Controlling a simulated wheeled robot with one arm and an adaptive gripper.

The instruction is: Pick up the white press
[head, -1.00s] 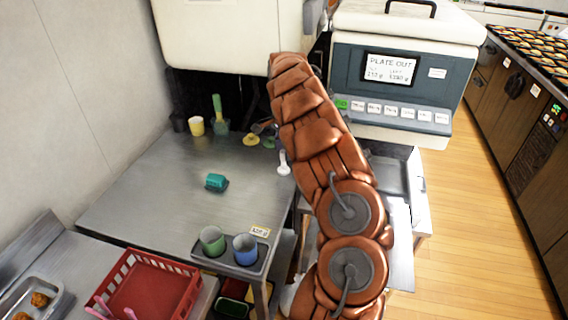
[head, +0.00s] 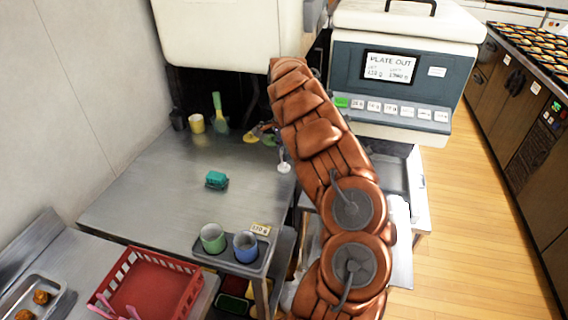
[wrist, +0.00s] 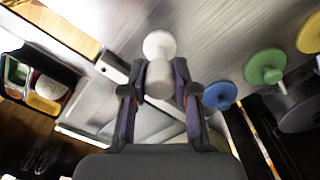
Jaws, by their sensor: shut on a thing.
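The white press (wrist: 159,45) has a round white disc and a thick pale handle in the wrist view. My gripper (wrist: 160,72) has its two dark fingers shut on the handle, one on each side. In the head view the white press (head: 284,167) shows at the right edge of the steel table, just left of my brown arm. My arm hides most of the gripper there. I cannot tell whether the press is clear of the table.
Blue (wrist: 219,95), green (wrist: 265,66) and yellow (wrist: 310,36) presses are to the right in the wrist view. A teal block (head: 216,180) lies on the table. Two cups, green (head: 213,238) and blue (head: 246,246), stand on a tray at the front. A red basket (head: 150,285) is front left.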

